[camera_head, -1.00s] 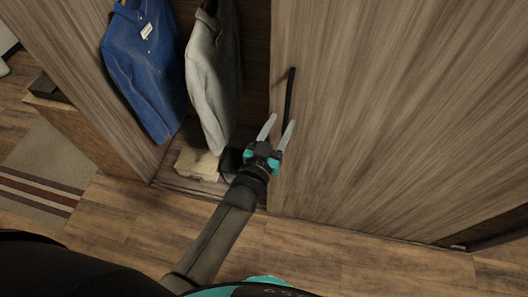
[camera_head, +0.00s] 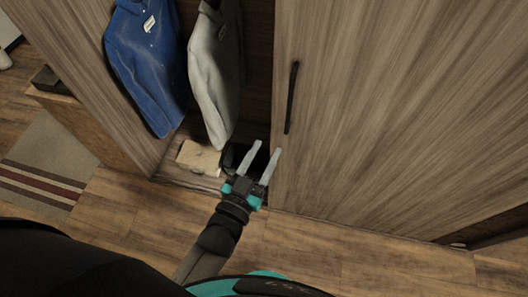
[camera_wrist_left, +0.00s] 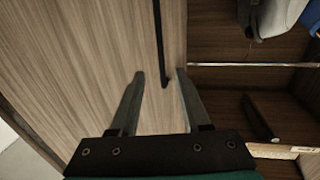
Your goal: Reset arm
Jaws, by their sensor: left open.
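My left gripper (camera_head: 262,162) is open and empty in the head view, its two pale fingers pointing up toward the wardrobe. It is below and left of the black door handle (camera_head: 291,97) and apart from it. In the left wrist view the open fingers (camera_wrist_left: 158,78) point toward the wooden sliding door, and the handle (camera_wrist_left: 161,42) appears beyond and between them. My right gripper is not seen in either view.
The wardrobe door (camera_head: 400,110) covers the right side. In its open left part hang a blue shirt (camera_head: 146,65) and a grey shirt (camera_head: 215,80). A light box (camera_head: 198,158) and a dark item sit on its floor. A striped rug (camera_head: 45,170) lies at left.

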